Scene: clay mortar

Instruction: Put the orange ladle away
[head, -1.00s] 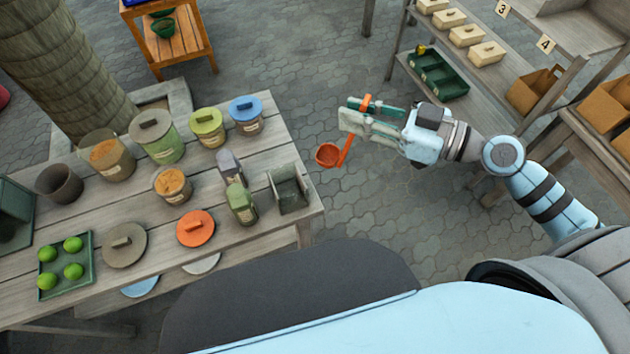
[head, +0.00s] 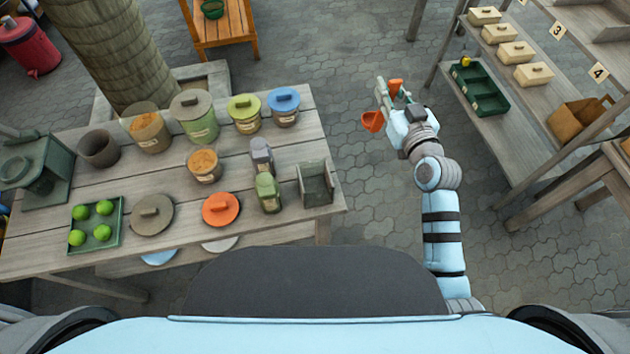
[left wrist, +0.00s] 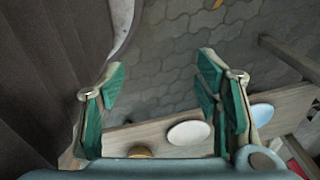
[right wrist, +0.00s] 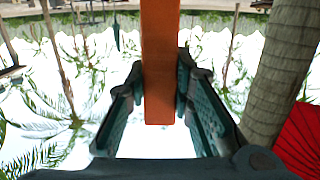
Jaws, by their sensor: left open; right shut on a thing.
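The orange ladle (head: 372,121) is held in the air to the right of the table in the head view. My right gripper (head: 389,92) is shut on its handle. In the right wrist view the orange handle (right wrist: 160,70) stands between the two fingers of the right gripper (right wrist: 160,95); the bowl is out of sight there. My left gripper (left wrist: 160,105) shows only in the left wrist view, open and empty, with paving and a plank holding round lids beyond it.
The wooden table (head: 100,243) holds jars, lids, a green tray (head: 70,243) of limes and an open grey-green box (head: 316,184). At the right, a shelf (head: 520,100) carries a dark green tray (head: 480,90) and cream boxes. Paved floor lies free between them.

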